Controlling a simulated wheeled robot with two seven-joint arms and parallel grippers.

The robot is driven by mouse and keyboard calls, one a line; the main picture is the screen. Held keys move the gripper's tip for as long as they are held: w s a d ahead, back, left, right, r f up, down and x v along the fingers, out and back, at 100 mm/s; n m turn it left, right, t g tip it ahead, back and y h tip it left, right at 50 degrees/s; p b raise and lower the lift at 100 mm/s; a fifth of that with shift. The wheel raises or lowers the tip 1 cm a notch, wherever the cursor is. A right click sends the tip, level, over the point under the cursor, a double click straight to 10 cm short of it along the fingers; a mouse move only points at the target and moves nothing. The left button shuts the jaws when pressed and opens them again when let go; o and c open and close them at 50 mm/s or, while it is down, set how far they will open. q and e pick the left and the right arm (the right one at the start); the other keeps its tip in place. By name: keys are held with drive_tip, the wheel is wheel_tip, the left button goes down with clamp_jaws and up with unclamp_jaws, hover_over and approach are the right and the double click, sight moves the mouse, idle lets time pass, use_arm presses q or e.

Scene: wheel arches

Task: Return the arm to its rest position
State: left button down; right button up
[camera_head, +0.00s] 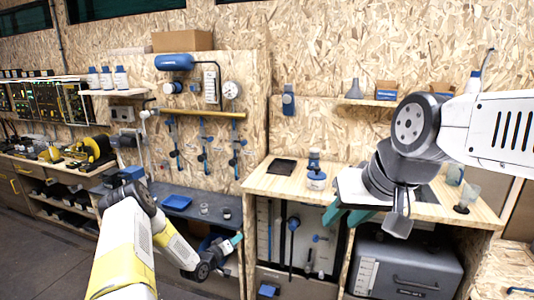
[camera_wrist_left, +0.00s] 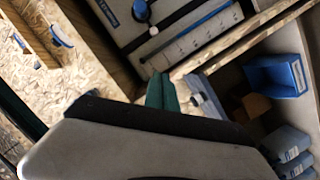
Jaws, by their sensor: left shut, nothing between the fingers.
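My left gripper (camera_head: 237,240) hangs low in front of the workbench, at the end of the yellow and white left arm. It is shut with nothing in it. In the left wrist view its teal fingertips (camera_wrist_left: 162,93) are together, beyond the large dark-edged gripper body. My right gripper (camera_head: 348,215) is over the wooden worktop at the right, its teal fingers pointing down and left and standing apart with nothing visible between them. The right wrist partly covers a white item on the worktop.
The wooden worktop (camera_head: 272,183) carries a blue-and-white bottle (camera_head: 316,180) and clear cups. A grey case (camera_head: 408,268) stands below. A lower dark shelf (camera_head: 183,203) is left of it. Blue bins (camera_wrist_left: 277,76) show in the left wrist view. Open floor lies at lower left.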

use_arm(q)
drive_tip(key=w+a+r+m+g+y, duration=0.1)
drive_tip(key=a+r+m+g+y, duration=0.2)
drive_tip(key=r, duration=1.3)
drive_tip(key=s+a+r+g+y, duration=0.1)
drive_tip(key=s+r+y, duration=0.1)
drive_tip(key=s+r, duration=0.45)
drive_tip(key=s+a+r+y, duration=0.1)
drive_tip(key=s+r, duration=0.3)
drive_tip(key=r, duration=0.6)
drive_tip(key=s+d+r+g, duration=0.1)
drive_tip(key=s+r, duration=0.2)
drive_tip(key=s, duration=0.8)
drive_tip(key=s+d+r+g, duration=0.1)
drive_tip(key=s+r, duration=0.2)
drive_tip(key=s, duration=0.8)
drive_tip(key=s+d+r+m+g, duration=0.1)
drive_tip(key=s+r, duration=0.2)
drive_tip(key=s, duration=0.8)
drive_tip(key=shift+s+g+h, duration=0.25)
drive_tip(key=shift+g+h, duration=0.15)
drive_tip(key=shift+d, duration=0.1)
